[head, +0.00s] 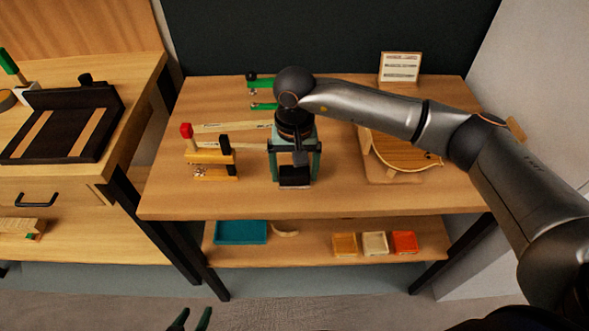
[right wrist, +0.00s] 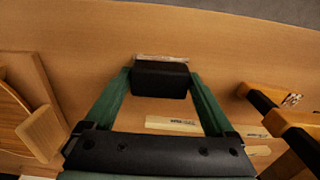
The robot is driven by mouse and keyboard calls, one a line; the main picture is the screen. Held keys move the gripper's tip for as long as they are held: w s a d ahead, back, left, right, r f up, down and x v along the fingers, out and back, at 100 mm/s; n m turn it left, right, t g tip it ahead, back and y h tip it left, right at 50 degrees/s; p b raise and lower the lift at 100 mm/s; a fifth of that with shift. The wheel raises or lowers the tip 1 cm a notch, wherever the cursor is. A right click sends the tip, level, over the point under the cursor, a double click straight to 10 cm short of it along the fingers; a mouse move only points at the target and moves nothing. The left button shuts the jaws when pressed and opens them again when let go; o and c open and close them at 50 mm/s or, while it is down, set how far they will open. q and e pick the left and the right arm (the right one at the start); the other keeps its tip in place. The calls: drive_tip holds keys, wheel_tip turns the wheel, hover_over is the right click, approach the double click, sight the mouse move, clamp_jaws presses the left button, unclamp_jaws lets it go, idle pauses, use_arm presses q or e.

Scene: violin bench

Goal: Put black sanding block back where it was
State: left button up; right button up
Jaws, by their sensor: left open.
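The black sanding block (head: 295,178) is between the fingertips of my right gripper (head: 294,172), over the middle front of the bench top. The right wrist view shows the black block (right wrist: 160,80) with a pale strip along its far edge. Both green fingers of the right gripper (right wrist: 160,84) meet its sides, so the gripper is shut on it. I cannot tell whether the block touches the bench top. My left gripper (head: 189,321) is low at the bottom edge of the head view, in front of the bench, open and empty.
A wooden clamp with a red knob (head: 187,131) and orange-brown jaws stands left of the block. Green clamps (head: 262,83) lie behind. A violin plate (head: 400,152) lies right, partly behind my arm. The lower shelf holds a teal tray (head: 241,232) and small coloured boxes (head: 374,243).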

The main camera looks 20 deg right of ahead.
sight(295, 171)
drive_tip(key=shift+o, duration=0.6)
drive_tip(key=shift+r, duration=0.1)
drive_tip(key=shift+r+p, duration=0.2)
drive_tip(key=shift+p, duration=0.1)
wheel_tip(295, 171, up, 12)
drive_tip(key=shift+d+f, duration=0.1)
